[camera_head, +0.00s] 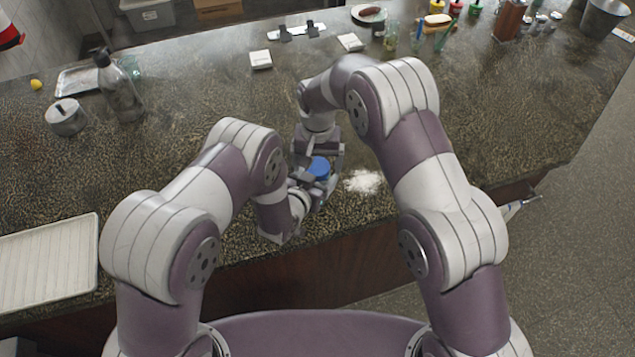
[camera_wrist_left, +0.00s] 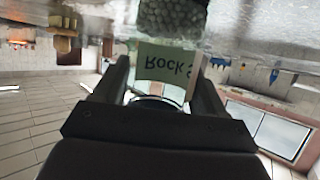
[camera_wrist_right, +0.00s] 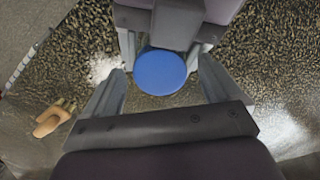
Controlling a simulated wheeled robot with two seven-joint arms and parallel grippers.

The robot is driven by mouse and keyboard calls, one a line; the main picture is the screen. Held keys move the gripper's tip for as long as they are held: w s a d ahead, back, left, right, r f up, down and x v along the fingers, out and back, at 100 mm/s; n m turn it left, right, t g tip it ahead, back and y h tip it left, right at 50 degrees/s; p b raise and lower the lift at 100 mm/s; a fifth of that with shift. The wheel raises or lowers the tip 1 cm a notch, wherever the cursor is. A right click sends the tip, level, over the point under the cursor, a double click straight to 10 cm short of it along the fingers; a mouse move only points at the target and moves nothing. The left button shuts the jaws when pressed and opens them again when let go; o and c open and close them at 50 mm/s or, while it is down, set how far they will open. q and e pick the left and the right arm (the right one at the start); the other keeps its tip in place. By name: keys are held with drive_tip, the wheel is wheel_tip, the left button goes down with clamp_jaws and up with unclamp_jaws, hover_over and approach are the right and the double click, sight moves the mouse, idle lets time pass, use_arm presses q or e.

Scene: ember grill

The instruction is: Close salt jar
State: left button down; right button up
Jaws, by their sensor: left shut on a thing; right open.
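The salt jar (camera_wrist_left: 165,65) has a label reading "Rock S…" and grey grainy contents. It is between the fingers of my left gripper (camera_head: 310,181), which is shut on it at the counter's near edge. A round blue lid (camera_head: 319,167) shows from above at the jar's place. It also shows in the right wrist view (camera_wrist_right: 161,72). My right gripper (camera_head: 318,158) is open above, its fingers on either side of the lid with gaps. Whether the lid is seated on the jar cannot be told.
A pile of white grains (camera_head: 364,181) lies on the counter right of the grippers. A ribbed white tray (camera_head: 48,262) is at the left front. A bottle (camera_head: 120,92) and a metal pot (camera_head: 66,117) stand at the back left. The counter's middle right is clear.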

wheel_tip(320, 180, up, 8)
drive_tip(key=shift+f, duration=0.25)
use_arm(q)
unclamp_jaws()
drive_tip(key=b+v, duration=0.2)
drive_tip(key=v, duration=1)
drive_tip(key=shift+s+r, duration=0.2)
drive_tip(key=shift+s, duration=0.1)
use_arm(e)
wheel_tip(320, 180, down, 2)
drive_tip(key=shift+f, duration=0.15)
use_arm(q)
drive_tip(key=shift+a, duration=0.1)
